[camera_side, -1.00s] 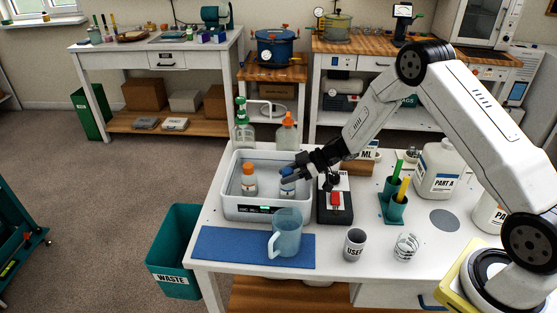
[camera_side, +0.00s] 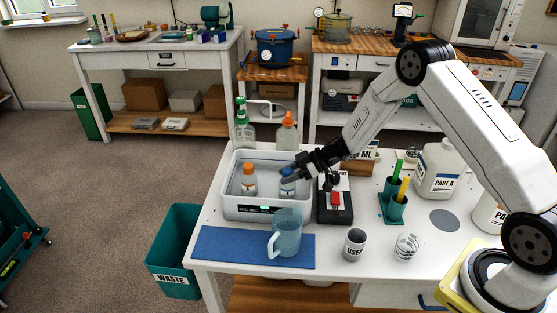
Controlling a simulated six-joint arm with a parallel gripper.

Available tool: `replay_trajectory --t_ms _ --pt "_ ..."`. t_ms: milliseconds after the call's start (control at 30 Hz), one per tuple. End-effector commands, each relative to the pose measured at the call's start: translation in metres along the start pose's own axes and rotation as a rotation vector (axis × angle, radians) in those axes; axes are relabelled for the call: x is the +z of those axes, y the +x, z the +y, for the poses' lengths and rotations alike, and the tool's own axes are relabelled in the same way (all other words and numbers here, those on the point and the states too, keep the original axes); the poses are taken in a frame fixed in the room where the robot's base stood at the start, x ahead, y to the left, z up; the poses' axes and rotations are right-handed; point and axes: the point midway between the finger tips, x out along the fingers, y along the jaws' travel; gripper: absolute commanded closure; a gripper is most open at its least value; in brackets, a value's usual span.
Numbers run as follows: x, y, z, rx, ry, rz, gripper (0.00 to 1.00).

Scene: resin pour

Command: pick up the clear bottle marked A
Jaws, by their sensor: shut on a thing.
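Two small clear bottles stand in a grey-white bath (camera_side: 266,211) with a lit front display. One is the orange-capped bottle (camera_side: 249,183) on the left. The other is the blue-capped bottle (camera_side: 288,188) on the right. Their labels are too small to read, so I cannot tell which is marked A. My gripper (camera_side: 289,171) reaches in from the right and is shut on the blue-capped bottle at its cap. The fingers hide part of the cap. The bottle is upright inside the bath; I cannot tell whether its base touches the floor.
A clear blue-tinted jug (camera_side: 286,235) stands in front of the bath on a blue mat (camera_side: 225,244). A black device with a red switch (camera_side: 335,205) is close on the right. A used cup (camera_side: 354,244) and glass beaker (camera_side: 405,247) stand in front. Larger bottles (camera_side: 243,133) stand behind.

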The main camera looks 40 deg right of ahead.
Motion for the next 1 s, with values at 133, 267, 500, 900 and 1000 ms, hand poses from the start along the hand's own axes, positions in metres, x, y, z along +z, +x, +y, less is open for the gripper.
replay_trajectory --t_ms 133,267,500,900,1000 --pt "0.000 0.000 0.000 0.000 0.000 -0.001 1.00" --pt "-0.001 0.000 0.000 0.000 -0.001 0.001 1.00" --pt "-0.001 0.000 0.000 0.000 -0.001 0.001 1.00" --pt "-0.023 -0.011 0.001 0.002 -0.003 0.002 1.00" --pt "-0.032 -0.018 -0.002 0.001 -0.002 0.001 1.00"
